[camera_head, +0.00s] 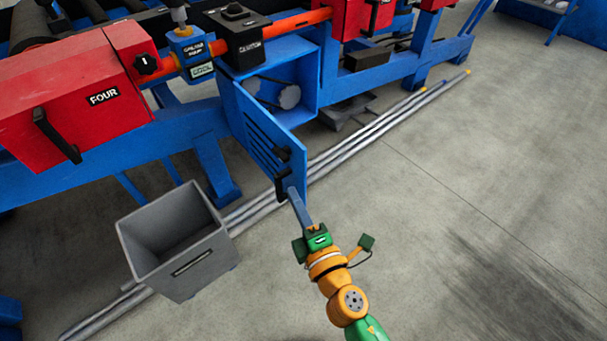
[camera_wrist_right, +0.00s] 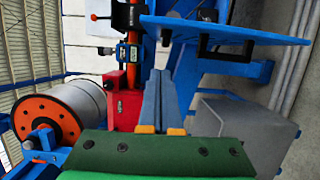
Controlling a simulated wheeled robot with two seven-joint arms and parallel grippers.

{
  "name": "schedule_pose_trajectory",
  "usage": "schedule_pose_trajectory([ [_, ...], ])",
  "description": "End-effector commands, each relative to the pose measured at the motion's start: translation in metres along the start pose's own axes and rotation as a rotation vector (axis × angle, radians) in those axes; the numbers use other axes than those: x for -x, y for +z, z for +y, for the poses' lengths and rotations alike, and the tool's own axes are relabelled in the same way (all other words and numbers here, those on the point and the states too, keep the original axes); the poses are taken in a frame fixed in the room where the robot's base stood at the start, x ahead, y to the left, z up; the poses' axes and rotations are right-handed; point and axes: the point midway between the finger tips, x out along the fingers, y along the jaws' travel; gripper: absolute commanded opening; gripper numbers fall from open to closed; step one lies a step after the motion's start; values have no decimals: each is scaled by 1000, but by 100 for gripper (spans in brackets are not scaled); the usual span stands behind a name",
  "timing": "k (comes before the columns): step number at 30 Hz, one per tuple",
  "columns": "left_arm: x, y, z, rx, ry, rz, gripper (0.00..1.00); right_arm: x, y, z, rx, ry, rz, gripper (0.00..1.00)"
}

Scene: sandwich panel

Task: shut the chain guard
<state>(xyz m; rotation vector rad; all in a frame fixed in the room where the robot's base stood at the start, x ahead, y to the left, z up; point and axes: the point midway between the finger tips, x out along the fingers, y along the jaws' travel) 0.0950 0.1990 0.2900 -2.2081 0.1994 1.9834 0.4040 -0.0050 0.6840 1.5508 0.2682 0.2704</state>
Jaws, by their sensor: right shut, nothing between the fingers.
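The chain guard (camera_head: 262,142) is a blue slotted door. It stands swung open from a blue housing (camera_head: 309,80), and the chain wheels (camera_head: 288,96) inside are exposed. A black handle (camera_head: 282,186) sits near the guard's free edge. My right gripper (camera_head: 293,193) is shut and empty, with its fingertips close by the handle. In the right wrist view, the gripper's fingers (camera_wrist_right: 160,76) point towards the guard (camera_wrist_right: 225,31), and the handle (camera_wrist_right: 203,46) shows to their right. I cannot tell whether they touch. My left gripper is not in view.
A grey bin (camera_head: 197,262) stands on the floor left of my right gripper. Long metal bars (camera_head: 350,137) lie along the floor below the guard. A red box marked FOUR (camera_head: 70,95) juts out at the left. The floor at the right is clear.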

Motion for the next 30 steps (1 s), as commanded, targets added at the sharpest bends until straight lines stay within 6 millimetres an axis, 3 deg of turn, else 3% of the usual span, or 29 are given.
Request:
schedule_pose_trajectory([
  [8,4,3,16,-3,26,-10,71,-61,0,1,-2,1,0,0],
  [15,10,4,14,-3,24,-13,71,-66,34,0,-1,-2,-1,0],
  [30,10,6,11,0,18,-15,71,-67,41,-1,-2,-1,3,0],
])
